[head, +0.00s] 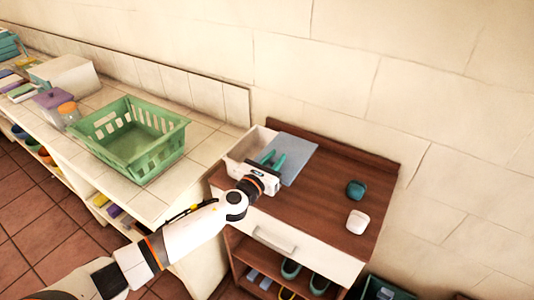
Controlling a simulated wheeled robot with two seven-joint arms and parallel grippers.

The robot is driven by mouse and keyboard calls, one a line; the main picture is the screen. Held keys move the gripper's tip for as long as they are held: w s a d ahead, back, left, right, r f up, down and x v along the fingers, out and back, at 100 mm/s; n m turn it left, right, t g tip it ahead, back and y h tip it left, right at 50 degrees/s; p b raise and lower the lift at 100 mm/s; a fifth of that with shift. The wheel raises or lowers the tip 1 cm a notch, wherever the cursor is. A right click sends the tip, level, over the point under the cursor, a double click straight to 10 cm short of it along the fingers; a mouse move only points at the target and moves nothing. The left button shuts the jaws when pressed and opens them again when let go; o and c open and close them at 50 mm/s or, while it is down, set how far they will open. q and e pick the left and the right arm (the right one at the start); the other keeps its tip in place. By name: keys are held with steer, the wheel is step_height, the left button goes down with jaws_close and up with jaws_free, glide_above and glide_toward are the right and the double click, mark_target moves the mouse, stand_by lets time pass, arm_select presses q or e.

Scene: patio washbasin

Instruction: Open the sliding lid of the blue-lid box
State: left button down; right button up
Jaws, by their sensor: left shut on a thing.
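The box (242,152) is white and stands on the brown wooden cabinet top, near its back left. Its flat blue-grey lid (296,158) lies toward the right, and the left part of the box shows uncovered. My left gripper (271,159), with teal fingers, is at the left edge of the lid, over the box. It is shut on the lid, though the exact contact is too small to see. My right gripper is not in view.
The cabinet top (317,207) is clear on its right except for a dark teal item (356,189) and a white item (358,221). A green basket (131,138) stands on the tiled counter (205,146) to the left. The wall and the cabinet's raised back edge are behind.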

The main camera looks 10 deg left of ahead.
arm_select(q)
steer(key=shift+f, duration=0.1)
steer(key=c, duration=1.2)
jaws_free()
steer(key=b+v, duration=0.1)
steer(key=v, duration=1.1)
steer(key=shift+b, duration=0.3)
